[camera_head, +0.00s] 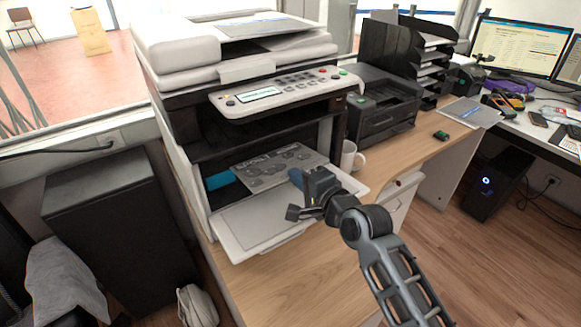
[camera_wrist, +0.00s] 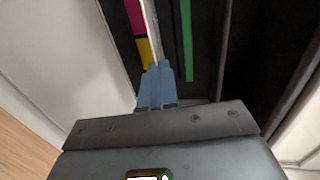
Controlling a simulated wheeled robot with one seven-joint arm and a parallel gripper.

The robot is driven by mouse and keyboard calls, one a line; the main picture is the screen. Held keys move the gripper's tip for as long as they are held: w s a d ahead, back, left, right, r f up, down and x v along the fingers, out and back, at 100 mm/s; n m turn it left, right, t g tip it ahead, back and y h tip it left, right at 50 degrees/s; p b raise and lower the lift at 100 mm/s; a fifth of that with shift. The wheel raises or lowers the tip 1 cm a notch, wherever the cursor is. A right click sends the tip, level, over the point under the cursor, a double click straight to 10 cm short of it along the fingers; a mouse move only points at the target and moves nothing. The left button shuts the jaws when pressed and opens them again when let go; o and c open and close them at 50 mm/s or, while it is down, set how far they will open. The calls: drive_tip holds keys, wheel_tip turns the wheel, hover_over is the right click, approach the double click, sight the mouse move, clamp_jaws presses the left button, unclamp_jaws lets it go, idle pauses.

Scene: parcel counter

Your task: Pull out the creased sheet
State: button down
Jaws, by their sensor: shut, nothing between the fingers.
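The copier (camera_head: 235,75) stands with its front opened and a pale flap (camera_head: 265,222) folded down. A grey, dark-blotched flat piece (camera_head: 275,165) shows in the opening; I cannot tell whether it is the creased sheet. My gripper (camera_head: 296,178) is at the right of the opening, over the flap, its blue fingers pointing inward. In the wrist view the fingers (camera_wrist: 155,78) are shut and empty. A thin pale strip (camera_wrist: 150,28), possibly a sheet edge, runs into the dark interior just beyond their tips. Whether they touch it is unclear.
Magenta, yellow (camera_wrist: 146,52) and green (camera_wrist: 187,40) strips line the interior. A teal part (camera_head: 220,180) shows at the opening's left. A white mug (camera_head: 349,158) and a black printer (camera_head: 383,108) stand to the right on the wooden counter (camera_head: 290,285). Its front is bare.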

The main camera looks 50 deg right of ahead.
drive_tip(key=shift+f+p+v, duration=0.1)
drive_tip(key=shift+f+v, duration=0.05)
drive_tip(key=shift+v, duration=1)
drive_tip(key=shift+f+p+v, duration=0.1)
drive_tip(key=shift+f+v, duration=0.1)
drive_tip(key=shift+v, duration=1)
drive_tip(key=shift+f+p+v, duration=0.1)
drive_tip(key=shift+f+v, duration=0.05)
drive_tip(key=shift+v, duration=1)
drive_tip(key=shift+s, duration=0.1)
drive_tip(key=s+r+p, duration=0.1)
drive_tip(key=s, duration=0.1)
drive_tip(key=s+a+r+p, duration=0.1)
drive_tip(key=r, duration=0.1)
drive_tip(key=shift+s+a, duration=0.1)
drive_tip(key=shift+s, duration=0.3)
drive_tip(key=shift+s, duration=0.1)
